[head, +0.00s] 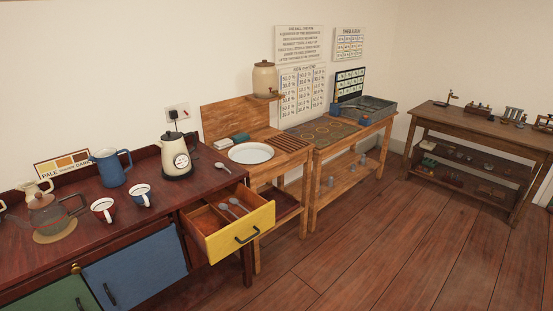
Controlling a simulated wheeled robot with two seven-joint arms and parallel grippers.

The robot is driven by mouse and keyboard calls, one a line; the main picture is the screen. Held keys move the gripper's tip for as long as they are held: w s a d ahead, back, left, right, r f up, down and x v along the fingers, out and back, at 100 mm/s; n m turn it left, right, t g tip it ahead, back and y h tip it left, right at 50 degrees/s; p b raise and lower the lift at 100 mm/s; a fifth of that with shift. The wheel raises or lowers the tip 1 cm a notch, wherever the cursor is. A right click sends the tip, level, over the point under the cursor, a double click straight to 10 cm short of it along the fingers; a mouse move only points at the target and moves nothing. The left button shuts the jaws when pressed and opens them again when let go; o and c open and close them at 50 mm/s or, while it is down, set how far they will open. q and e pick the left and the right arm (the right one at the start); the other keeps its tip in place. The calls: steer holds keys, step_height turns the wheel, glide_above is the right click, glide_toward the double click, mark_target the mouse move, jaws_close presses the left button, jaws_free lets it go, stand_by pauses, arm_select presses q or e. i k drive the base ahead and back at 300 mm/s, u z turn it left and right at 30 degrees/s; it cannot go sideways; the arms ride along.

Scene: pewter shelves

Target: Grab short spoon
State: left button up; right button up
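A yellow-fronted drawer (240,233) stands pulled open at the right end of the dark red counter. Two spoons lie inside it. One spoon (227,210) is nearer the left, and the other spoon (240,205) is beside it to the right. A third spoon (222,167) lies on the counter top above the drawer, right of the kettle. I cannot tell for sure which of them is the short spoon. Neither of my grippers is in view.
A cream kettle (177,158), a blue jug (110,167) and two enamel mugs stand on the counter (85,222). A wooden washstand (292,162) with a white basin (251,153) is to the right of the drawer. The floor (370,245) in front is clear.

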mark_target(218, 165)
steer(key=z, duration=0.15)
steer(key=i, duration=1.05)
steer(key=u, duration=0.75)
steer(key=i, duration=0.6)
steer(key=u, duration=0.55)
